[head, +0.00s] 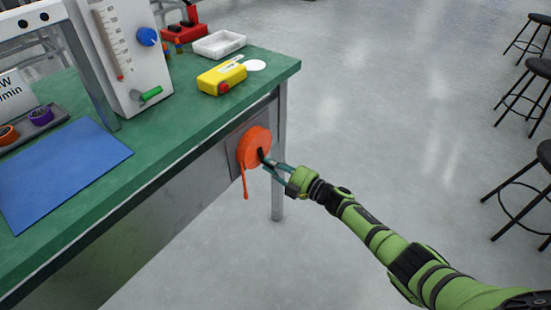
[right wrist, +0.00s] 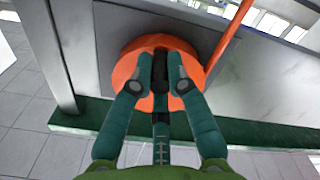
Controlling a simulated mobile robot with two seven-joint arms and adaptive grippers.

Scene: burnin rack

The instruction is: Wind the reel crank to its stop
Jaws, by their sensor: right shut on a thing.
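The orange reel (head: 251,147) is mounted on a grey plate on the side of the green-topped bench. A strip of orange cord hangs from its left side in the head view. My right gripper (head: 265,163) is at the reel's face, shut on the black crank handle (head: 261,154). In the right wrist view the reel (right wrist: 130,65) fills the middle, and the dark handle (right wrist: 160,72) sits between the fingers of my right gripper (right wrist: 160,75). The fingers hide part of the reel's face. My left gripper is not in view.
The green bench (head: 185,128) carries a blue mat (head: 60,170), a yellow device (head: 221,77), a white tray (head: 219,43) and a white panel with a blue knob (head: 148,36). Black stools (head: 540,68) stand far right. The floor right of the bench is clear.

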